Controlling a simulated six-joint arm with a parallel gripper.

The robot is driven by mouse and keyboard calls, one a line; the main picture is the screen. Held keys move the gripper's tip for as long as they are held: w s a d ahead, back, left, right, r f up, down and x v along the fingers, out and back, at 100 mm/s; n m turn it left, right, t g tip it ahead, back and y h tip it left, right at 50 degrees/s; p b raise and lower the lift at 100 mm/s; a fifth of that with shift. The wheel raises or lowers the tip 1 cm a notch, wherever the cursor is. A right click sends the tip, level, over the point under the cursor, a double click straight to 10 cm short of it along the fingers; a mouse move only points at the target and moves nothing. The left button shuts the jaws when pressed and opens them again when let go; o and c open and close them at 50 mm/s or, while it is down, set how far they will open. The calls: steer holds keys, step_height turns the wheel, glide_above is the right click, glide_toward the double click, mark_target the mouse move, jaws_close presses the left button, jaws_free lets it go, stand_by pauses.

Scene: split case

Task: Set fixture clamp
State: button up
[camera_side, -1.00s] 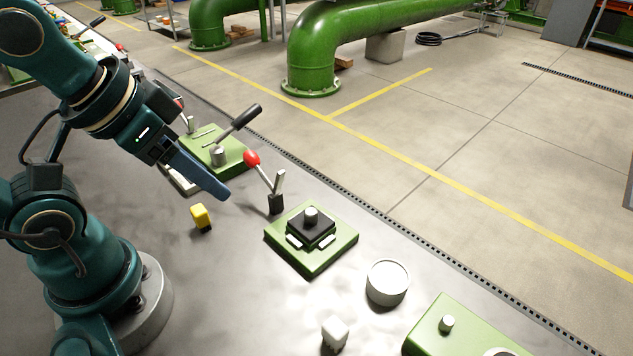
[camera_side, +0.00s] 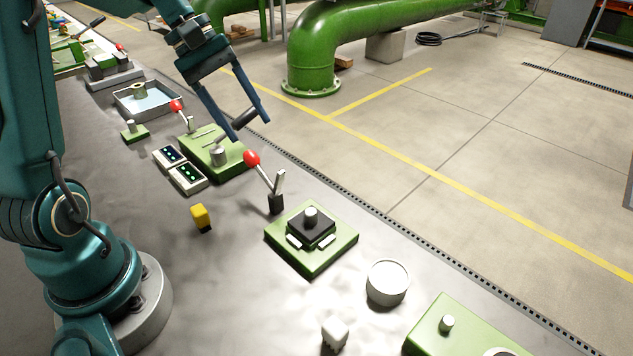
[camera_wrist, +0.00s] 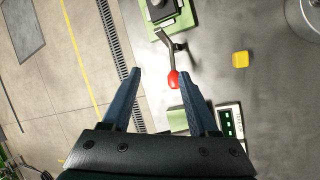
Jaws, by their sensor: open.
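The clamp lever with a red knob (camera_side: 252,158) stands tilted beside the green fixture plate (camera_side: 337,252). The plate carries a black block (camera_side: 311,228) with a grey peg on top. My gripper (camera_side: 251,130) is open and empty. In the side view its fingers point down over the black-handled lever (camera_side: 243,119) of the neighbouring green plate (camera_side: 212,143). In the wrist view the clamp's red knob (camera_wrist: 173,79) shows between the spread fingers (camera_wrist: 160,78), close to the right-hand fingertip. I see no contact; the depth gap is unclear.
A yellow block (camera_side: 201,217), display boxes (camera_side: 180,170) and a grey tray (camera_side: 146,102) lie on the bench. Another red-knobbed lever (camera_side: 176,105) stands farther back.

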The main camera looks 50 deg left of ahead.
mark_target(247, 152)
steer(key=shift+n+h, duration=0.4)
steer(key=shift+n, duration=0.5)
steer(key=a+f, duration=0.3)
steer(key=a, duration=0.1)
steer(key=shift+s+f, duration=0.1)
steer(key=shift+s, duration=0.2)
steer(key=shift+x, duration=2.5)
jaws_close()
